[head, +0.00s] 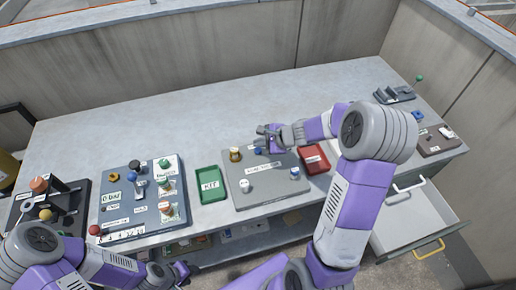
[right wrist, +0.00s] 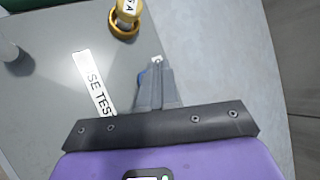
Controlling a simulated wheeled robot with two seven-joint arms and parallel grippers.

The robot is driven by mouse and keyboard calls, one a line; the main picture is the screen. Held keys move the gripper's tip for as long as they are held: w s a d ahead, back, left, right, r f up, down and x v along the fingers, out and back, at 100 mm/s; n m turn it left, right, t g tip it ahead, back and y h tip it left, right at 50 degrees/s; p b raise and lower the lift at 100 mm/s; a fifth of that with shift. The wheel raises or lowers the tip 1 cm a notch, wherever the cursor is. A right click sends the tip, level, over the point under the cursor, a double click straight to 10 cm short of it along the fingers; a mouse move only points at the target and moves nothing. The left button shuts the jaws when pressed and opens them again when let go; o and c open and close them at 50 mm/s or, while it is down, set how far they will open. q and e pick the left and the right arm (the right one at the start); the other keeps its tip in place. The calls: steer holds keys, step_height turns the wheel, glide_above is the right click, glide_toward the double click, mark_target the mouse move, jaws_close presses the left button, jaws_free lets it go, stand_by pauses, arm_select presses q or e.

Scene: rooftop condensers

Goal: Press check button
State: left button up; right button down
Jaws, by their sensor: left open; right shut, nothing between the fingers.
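A grey panel (head: 265,196) lies on the bench, with a brass-coloured fitting (head: 235,154), a white knob (head: 244,186) and a white-and-blue piece (head: 294,173). A blue button-like part (head: 258,150) sits beside my right gripper (head: 266,133). In the right wrist view, a blue part (right wrist: 142,76) is mostly hidden behind my shut, empty right fingers (right wrist: 156,62); I cannot tell whether they touch it. A label reading "SE TES" (right wrist: 95,85) lies to their left. No readable label says "check". My left gripper (head: 172,272) is open, low at the bench's front.
A green KIT tray (head: 209,171) and a red tray (head: 323,166) flank the panel. A blue-grey panel (head: 118,207) with several controls stands left. A drawer (head: 403,217) hangs open at the right. The bench's back is clear.

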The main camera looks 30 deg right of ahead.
mark_target(260, 151)
steer(key=shift+r+p, duration=1.65)
steer(key=shift+r, duration=0.6)
